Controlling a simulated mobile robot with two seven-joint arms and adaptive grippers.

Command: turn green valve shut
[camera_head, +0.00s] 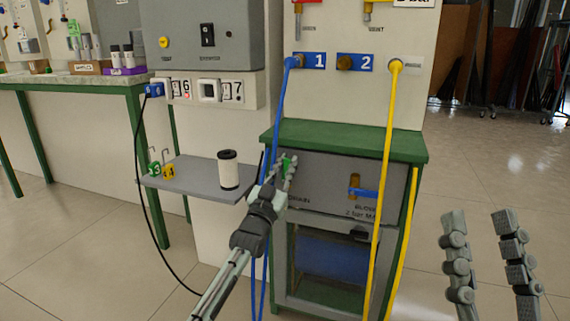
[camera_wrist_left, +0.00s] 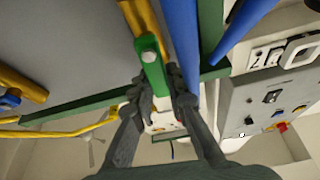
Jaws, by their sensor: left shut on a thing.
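The green valve handle (camera_head: 287,164) is on the upper front of the grey cabinet, beside the DRAIN lettering. My left gripper (camera_head: 281,172) is at it and hides much of the handle. In the left wrist view the green handle (camera_wrist_left: 152,66) runs from a brass fitting (camera_wrist_left: 140,18) down between the fingers of my left gripper (camera_wrist_left: 160,95), which are shut on its end. The exact handle angle is hard to tell in the head view. My right gripper (camera_head: 485,245) is open and empty at the lower right, away from the cabinet.
A blue-handled valve (camera_head: 362,191) is right of the green one. A blue hose (camera_head: 279,110) hangs close by the left gripper, and a yellow hose (camera_head: 384,160) crosses the cabinet front. A grey shelf (camera_head: 190,180) with a dark-capped white cylinder (camera_head: 228,172) is to the left.

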